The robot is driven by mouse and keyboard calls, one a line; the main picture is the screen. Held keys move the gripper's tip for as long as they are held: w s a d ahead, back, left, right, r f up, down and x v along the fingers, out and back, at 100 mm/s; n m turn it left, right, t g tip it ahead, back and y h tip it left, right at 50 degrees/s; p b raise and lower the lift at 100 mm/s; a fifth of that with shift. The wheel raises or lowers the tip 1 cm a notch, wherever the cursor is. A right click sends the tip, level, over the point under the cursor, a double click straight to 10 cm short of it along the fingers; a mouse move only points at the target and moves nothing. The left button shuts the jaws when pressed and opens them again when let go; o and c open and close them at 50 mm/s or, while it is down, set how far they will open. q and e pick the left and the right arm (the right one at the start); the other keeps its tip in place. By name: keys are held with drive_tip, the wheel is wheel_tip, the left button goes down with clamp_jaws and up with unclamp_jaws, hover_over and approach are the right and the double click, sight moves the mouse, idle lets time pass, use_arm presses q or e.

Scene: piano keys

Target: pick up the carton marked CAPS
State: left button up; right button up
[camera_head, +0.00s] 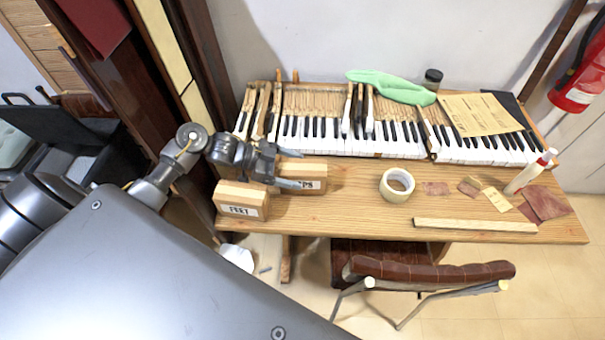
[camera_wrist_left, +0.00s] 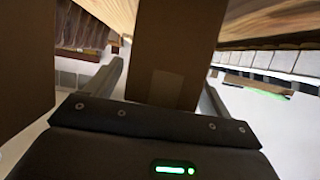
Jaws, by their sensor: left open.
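The carton marked CAPS (camera_head: 315,172) sits on the wooden desk, with only the end of its label, "PS", showing past my gripper. My left gripper (camera_head: 289,168) is open over it, with one finger on the far side and one on the near side. In the left wrist view a brown carton face (camera_wrist_left: 178,50) stands between the two spread fingers (camera_wrist_left: 160,95). I cannot tell whether the fingers touch it. My right gripper is not in view.
A similar carton marked FELT (camera_head: 240,200) stands close at the front left; a brown carton side also fills the left of the wrist view (camera_wrist_left: 25,65). Piano keys (camera_head: 350,135) lie behind. A tape roll (camera_head: 397,185) and wooden strip (camera_head: 475,225) lie to the right on the desk (camera_head: 350,212).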

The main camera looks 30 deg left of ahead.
use_arm(q)
drive_tip(key=shift+x, duration=0.8)
drive_tip(key=shift+c, duration=0.3)
